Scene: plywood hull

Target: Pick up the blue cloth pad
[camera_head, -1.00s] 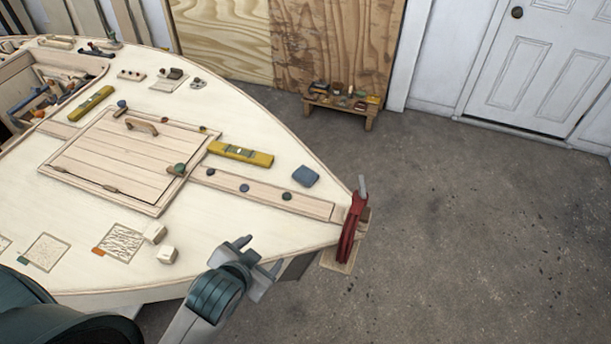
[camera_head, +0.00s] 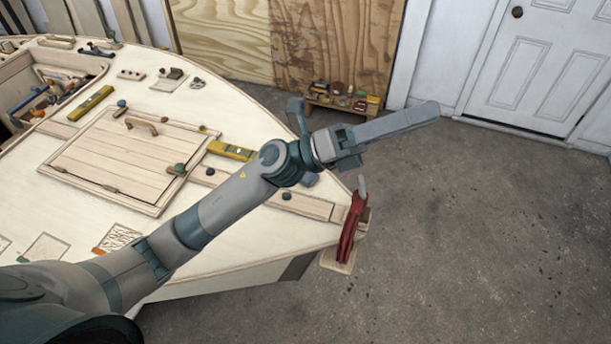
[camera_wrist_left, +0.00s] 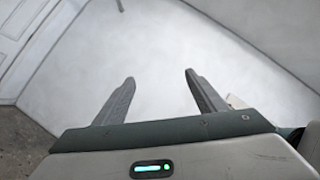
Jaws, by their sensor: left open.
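The blue cloth pad (camera_head: 309,181) lies on the pale deck near the pointed end of the hull. My left arm covers most of it in the head view, and only a small part shows below the wrist. My left gripper (camera_head: 434,110) is raised beyond the pad to the right, over the floor side of the hull, its fingers pointing right toward the door. In the left wrist view my left gripper (camera_wrist_left: 159,78) is open, with nothing between its fingers. The pad is not in the left wrist view. My right gripper is not in view.
A red clamp (camera_head: 351,228) stands at the hull's tip. A yellow level (camera_head: 230,150) and a dark round knob (camera_head: 286,196) are on the deck near the pad. A low wooden bench (camera_head: 341,103) with small items stands by the wall. The floor (camera_head: 480,230) at right is clear.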

